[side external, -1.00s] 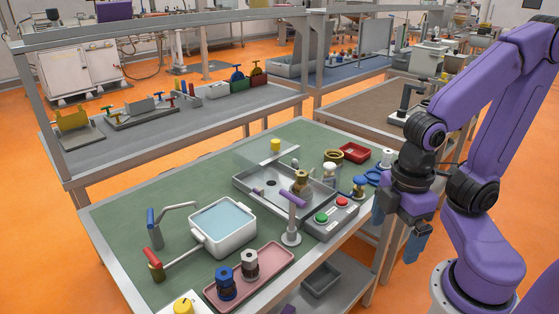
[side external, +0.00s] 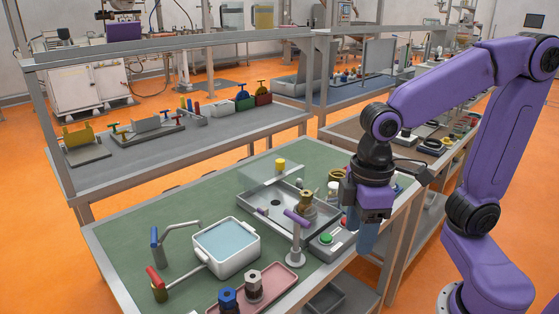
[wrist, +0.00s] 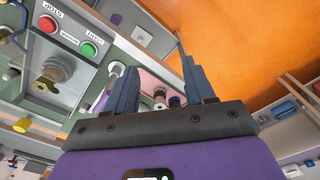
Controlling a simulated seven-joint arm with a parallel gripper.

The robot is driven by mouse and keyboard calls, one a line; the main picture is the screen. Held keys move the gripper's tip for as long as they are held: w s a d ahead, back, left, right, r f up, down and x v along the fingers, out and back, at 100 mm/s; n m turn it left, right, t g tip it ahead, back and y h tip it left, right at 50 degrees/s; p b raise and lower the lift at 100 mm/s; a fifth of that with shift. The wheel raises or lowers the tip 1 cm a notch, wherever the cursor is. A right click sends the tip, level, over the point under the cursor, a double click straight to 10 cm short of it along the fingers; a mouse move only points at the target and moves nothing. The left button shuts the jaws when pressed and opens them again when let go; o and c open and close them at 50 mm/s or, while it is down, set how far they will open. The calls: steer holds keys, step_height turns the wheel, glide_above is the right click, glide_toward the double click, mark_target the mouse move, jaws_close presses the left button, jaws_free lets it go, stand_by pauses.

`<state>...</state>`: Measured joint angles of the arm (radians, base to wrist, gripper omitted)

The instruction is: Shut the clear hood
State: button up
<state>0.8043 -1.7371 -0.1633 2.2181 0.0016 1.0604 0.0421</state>
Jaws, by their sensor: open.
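The clear hood (side external: 262,177) is a see-through panel with a yellow knob (side external: 280,164). It stands raised at the back of a grey metal tray (side external: 252,205), which holds a brass-coloured fitting (side external: 306,201). My gripper (side external: 367,240) is right of and in front of the hood, well apart from it, above the table's right front edge and pointing down. In the wrist view my gripper (wrist: 163,85) shows two spread fingers with nothing held between them.
A button box with a green button (side external: 326,238) stands just left of my gripper; its red button (wrist: 47,24) shows in the wrist view. A post with a purple handle (side external: 297,217) stands before the tray. A white basin (side external: 228,259) and pink tray (side external: 270,285) are further left.

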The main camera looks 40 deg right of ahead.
steer(key=w+a+r+m, duration=0.25)
steer(key=w+r, duration=0.25)
steer(key=w, duration=0.6)
step_height(320, 180, up, 8)
steer(key=m, duration=1.1)
glide_above(281, 161)
step_height(281, 161, down, 16)
steer(key=shift+f, duration=0.2)
steer(key=shift+s, duration=0.1)
jaws_close()
